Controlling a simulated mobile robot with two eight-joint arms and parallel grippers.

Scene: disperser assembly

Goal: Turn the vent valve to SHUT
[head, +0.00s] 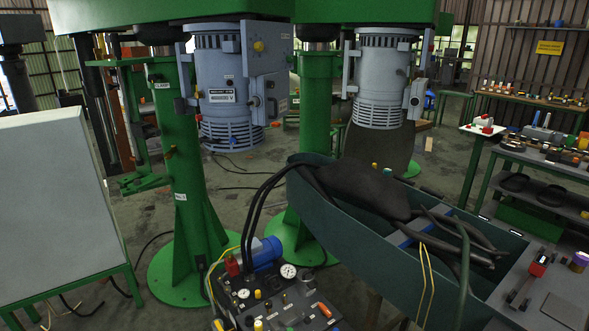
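A black control panel (281,312) on a pump unit stands at the bottom centre. It carries two white round gauges (288,271), an orange-red handle (324,310), several small knobs and a blue motor (266,252) behind. The labels are too small to read, so I cannot tell which fitting is the vent valve or whether it stands at SHUT. The lower part of the panel is cut off by the picture edge. Neither of my grippers is in view.
A dark green trough (345,205) with black material lies right of the panel. Green columns (190,200) with grey motor housings (228,90) stand behind. A pale board (50,210) stands at left. Workbenches (535,103) with tools are at right. Black hoses rise from the pump unit.

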